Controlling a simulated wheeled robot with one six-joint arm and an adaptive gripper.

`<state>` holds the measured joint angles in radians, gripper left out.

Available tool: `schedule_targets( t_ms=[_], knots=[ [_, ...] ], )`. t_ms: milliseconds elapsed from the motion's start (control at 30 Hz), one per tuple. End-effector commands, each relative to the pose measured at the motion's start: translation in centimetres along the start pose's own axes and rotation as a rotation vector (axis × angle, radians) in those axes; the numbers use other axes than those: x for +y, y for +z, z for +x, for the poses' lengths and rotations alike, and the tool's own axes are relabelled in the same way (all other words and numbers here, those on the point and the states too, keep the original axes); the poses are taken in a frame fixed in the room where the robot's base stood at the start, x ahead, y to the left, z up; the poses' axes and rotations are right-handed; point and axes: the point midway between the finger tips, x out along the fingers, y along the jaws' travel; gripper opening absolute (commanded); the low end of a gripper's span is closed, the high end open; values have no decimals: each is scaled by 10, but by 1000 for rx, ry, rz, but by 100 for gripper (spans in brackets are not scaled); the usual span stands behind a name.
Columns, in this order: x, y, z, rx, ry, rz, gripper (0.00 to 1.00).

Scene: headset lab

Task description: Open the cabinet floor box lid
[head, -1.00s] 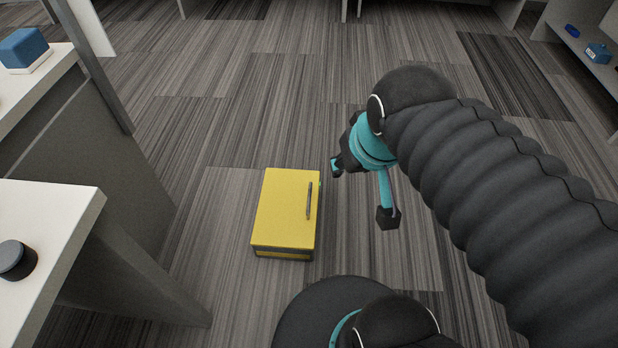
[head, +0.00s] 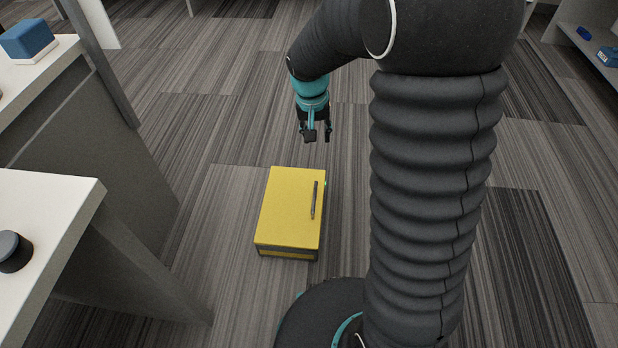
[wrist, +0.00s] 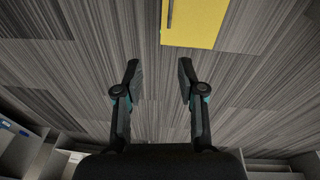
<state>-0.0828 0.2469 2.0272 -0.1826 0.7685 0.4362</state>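The yellow floor box (head: 287,212) sits on the carpet with its lid shut. A thin dark handle (head: 314,200) runs along the right part of the lid. My gripper (head: 317,138) hangs beyond the box's far edge, above the floor, apart from the box. In the wrist view my gripper (wrist: 157,72) has its two fingers spread with nothing between them. The yellow box (wrist: 200,22) shows at the top of the wrist view, with the dark handle (wrist: 170,12) at its left edge.
A white table (head: 50,215) with a dark round object (head: 14,252) stands at the left. A blue box (head: 27,40) is on another surface at the upper left. Shelves (head: 590,50) stand at the upper right. The carpet around the yellow box is open.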

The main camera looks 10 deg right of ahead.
Motion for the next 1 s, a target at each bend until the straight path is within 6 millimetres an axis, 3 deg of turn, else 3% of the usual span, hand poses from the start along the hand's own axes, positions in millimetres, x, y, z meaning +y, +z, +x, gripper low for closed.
schedule_targets(
  t_ms=[33, 200, 433, 600, 867, 1000],
  knots=[
    [-6, -6, 23, -23, 13, 5, 39],
    [-25, -22, 89, -75, 50, 29, 39],
    [-43, -29, 169, -129, 93, 57, 39],
    [-49, -29, 200, -148, 110, 68, 39],
    [-48, -26, 224, -154, 116, 72, 39],
    [-46, -21, 247, -156, 116, 71, 39]
  ],
)
